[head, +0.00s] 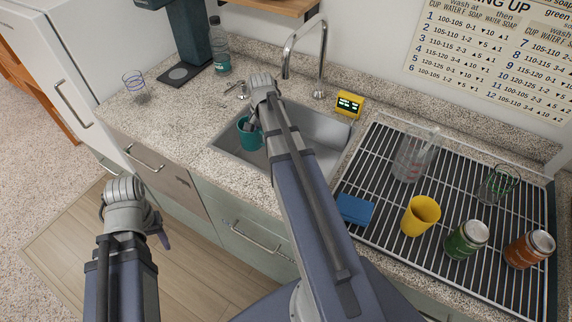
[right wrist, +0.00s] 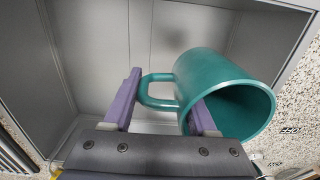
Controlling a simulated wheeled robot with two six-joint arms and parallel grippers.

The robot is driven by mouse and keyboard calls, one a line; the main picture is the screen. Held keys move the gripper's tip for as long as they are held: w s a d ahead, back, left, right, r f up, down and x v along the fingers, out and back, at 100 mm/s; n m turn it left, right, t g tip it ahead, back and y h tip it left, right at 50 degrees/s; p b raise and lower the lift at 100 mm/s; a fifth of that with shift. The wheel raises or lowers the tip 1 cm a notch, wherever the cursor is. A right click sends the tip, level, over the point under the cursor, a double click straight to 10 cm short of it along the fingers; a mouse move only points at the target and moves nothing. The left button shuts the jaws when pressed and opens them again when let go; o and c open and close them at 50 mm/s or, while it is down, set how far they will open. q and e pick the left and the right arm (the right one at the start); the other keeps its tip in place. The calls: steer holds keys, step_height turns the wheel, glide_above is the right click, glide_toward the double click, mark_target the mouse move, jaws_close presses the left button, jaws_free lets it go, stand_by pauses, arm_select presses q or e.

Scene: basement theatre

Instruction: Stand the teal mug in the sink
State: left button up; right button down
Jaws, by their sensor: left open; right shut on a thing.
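The teal mug (head: 250,138) is at the left part of the metal sink (head: 318,127), inside its rim. In the right wrist view the mug (right wrist: 225,85) shows its handle to the left and its mouth toward the lower right. My right gripper (right wrist: 162,108) is shut on the mug, with one purple finger beside the handle and the other at the mouth's edge. In the head view my right arm hides part of the sink. I cannot tell whether the mug touches the sink floor. My left gripper (head: 160,232) is open and empty above the wooden floor, left of the counter.
The faucet (head: 304,50) and a yellow timer (head: 349,104) stand behind the sink.

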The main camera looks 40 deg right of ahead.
steer(key=shift+w+d+f+b, duration=0.1)
steer(key=shift+w+f+b, duration=0.15)
steer(key=shift+f+b, duration=0.45)
steer(key=shift+f, duration=0.15)
step_height(320, 180, down, 6)
steer(key=b, duration=0.6)
steer(key=shift+f, duration=0.1)
steer(key=shift+f, duration=0.1)
step_height(320, 180, down, 4)
steer(key=b, duration=0.3)
steer(key=shift+r+b, duration=0.25)
steer(key=shift+b, duration=0.05)
steer(key=shift+f, duration=0.2)
steer(key=shift+c, duration=1)
jaws_free()
steer(key=shift+r, duration=0.1)
